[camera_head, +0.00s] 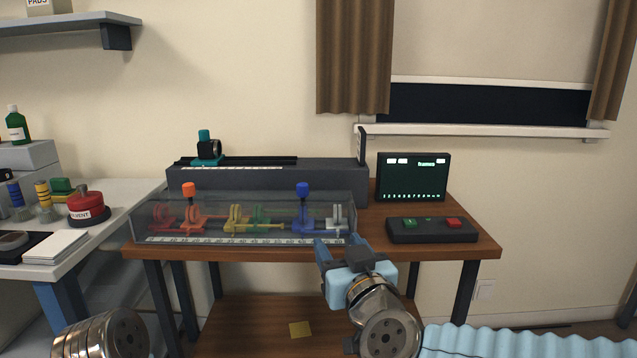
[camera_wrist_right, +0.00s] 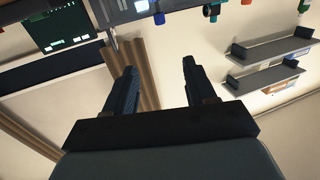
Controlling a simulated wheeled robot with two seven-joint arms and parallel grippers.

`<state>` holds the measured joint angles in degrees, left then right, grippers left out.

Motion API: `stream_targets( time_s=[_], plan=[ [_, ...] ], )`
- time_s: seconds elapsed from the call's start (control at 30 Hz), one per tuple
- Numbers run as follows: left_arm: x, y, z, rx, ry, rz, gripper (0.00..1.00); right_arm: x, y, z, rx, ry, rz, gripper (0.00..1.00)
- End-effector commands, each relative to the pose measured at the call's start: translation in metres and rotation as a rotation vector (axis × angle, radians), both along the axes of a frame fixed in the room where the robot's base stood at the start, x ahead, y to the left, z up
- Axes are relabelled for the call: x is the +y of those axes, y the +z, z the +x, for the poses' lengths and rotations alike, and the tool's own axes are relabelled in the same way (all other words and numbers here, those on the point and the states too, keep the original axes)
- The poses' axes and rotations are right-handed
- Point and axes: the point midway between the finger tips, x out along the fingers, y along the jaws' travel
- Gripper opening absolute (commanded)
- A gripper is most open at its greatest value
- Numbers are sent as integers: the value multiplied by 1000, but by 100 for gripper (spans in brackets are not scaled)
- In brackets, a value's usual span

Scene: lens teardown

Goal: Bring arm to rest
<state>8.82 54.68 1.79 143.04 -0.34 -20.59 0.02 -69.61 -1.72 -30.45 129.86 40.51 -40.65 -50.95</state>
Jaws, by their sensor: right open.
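My right gripper (camera_head: 338,243) is in front of the wooden table (camera_head: 470,244), near its front edge and just below the right end of the clear case. In the right wrist view, the right gripper (camera_wrist_right: 158,72) has its two dark fingers spread apart with nothing between them. My right arm comes up from the bottom of the head view. Only a metal link of my left arm shows at the lower left of the head view; the left gripper is out of frame.
A clear case (camera_head: 140,222) with coloured parts, a long grey rail unit (camera_head: 330,175), a screen (camera_head: 412,178) and a button box (camera_head: 432,230) stand on the table. A white bench (camera_head: 118,200) with a red tin (camera_head: 86,205) stands left. A light-blue corrugated thing (camera_head: 520,342) lies lower right.

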Motion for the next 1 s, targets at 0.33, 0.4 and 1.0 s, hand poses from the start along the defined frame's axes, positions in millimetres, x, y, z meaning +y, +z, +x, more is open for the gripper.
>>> stream_targets(
  time_s=[0.33, 0.4, 1.0],
  plan=[
    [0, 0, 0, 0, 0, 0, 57, 2, -48, 16, 76, -3, -61, 55],
    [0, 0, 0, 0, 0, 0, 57, 2, -63, 20, 100, -3, -78, 55],
    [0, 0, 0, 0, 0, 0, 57, -54, -379, 4, 794, -11, -150, 55]
  ],
)
